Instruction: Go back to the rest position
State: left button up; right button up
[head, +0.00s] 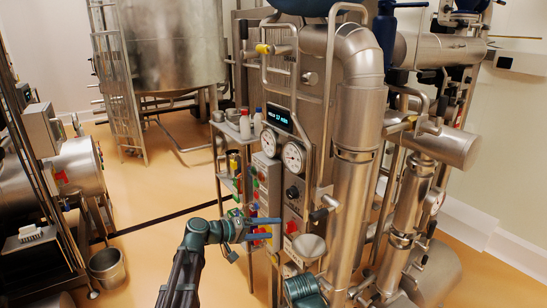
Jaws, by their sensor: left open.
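My left arm comes up from the bottom of the head view. My left gripper (275,229) is open, with its two blue-grey fingers apart and pointing right. It is in front of the lower part of the control panel (293,195), near its colored buttons. I see nothing held between the fingers. Whether the fingertips touch the panel I cannot tell.
The panel carries a lit display (279,120), two round gauges (293,157) and a red button (292,227). Thick steel pipes (356,150) stand to its right. A shelf with bottles (245,124) is behind. A steel bucket (107,268) stands at left. Open floor (150,220) lies between.

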pick_arm(q)
jog(key=s+d+f+m+g+y, duration=0.35)
jog(key=s+d+f, duration=0.3)
jog(key=s, duration=0.35)
jog(key=s+a+f+m+g+y, duration=0.1)
jog(key=s+a+f+g+y, duration=0.1)
jog(key=s, duration=0.6)
jog(key=s+a+f+m+g+y, duration=0.1)
jog(key=s+a+f+g+y, duration=0.1)
jog(key=s+a+f+y, duration=0.3)
jog(key=s+f+y, duration=0.2)
jog(key=s+y, duration=0.2)
jog(key=shift+a+f, duration=0.15)
jog(key=shift+f, duration=0.05)
